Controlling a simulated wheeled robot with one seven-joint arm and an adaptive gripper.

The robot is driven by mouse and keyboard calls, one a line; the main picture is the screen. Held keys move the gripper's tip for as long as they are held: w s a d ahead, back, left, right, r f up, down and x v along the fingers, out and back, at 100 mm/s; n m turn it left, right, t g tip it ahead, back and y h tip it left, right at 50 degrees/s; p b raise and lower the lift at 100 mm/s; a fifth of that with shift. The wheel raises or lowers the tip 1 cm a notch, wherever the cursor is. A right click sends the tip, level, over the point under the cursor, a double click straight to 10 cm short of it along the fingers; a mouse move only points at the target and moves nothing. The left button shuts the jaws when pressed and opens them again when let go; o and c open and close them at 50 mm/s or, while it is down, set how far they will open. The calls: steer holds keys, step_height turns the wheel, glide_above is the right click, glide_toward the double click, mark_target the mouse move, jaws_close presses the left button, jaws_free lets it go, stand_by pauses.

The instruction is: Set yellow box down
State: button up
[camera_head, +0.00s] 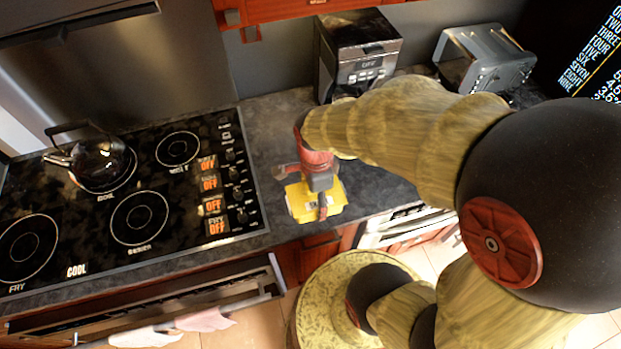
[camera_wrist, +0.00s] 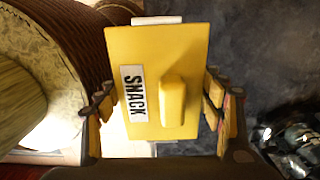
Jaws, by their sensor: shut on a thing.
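A yellow box (camera_head: 303,203) is in my gripper over the dark counter, to the right of the stove in the head view. In the wrist view the yellow box (camera_wrist: 185,60) fills the middle, with a white label reading SNACK and a raised yellow bump. My gripper (camera_head: 318,190) is shut on the box, with a finger on each side of it; the fingers also show in the wrist view (camera_wrist: 160,105). The box is near the counter's front edge. I cannot tell whether its underside touches the counter (camera_head: 275,135).
The black cooktop (camera_head: 120,200) with a kettle (camera_head: 98,160) lies to the left. A coffee maker (camera_head: 358,50) and a toaster (camera_head: 485,60) stand at the back. An open drawer or door (camera_head: 165,310) with cloths hangs below the cooktop. Bare counter lies behind the box.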

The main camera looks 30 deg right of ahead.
steer(key=w+d+f, duration=0.2)
steer(key=w+f, duration=0.1)
steer(key=w+d+f+b, duration=0.1)
steer(key=w+d+f, duration=0.1)
steer(key=w+f, duration=0.1)
steer(key=w+d+f, duration=0.2)
steer(key=w+f, duration=0.1)
steer(key=w, duration=0.1)
steer(key=shift+d+b, duration=0.3)
steer(key=shift+d, duration=0.1)
steer(key=shift+d+f, duration=0.1)
steer(key=shift+f, duration=0.25)
step_height(320, 180, down, 3)
steer(key=shift+w+r+b, duration=0.1)
steer(key=shift+r+b, duration=0.05)
steer(key=shift+b, duration=0.15)
steer(key=o, duration=1.6)
steer(key=shift+r, duration=0.15)
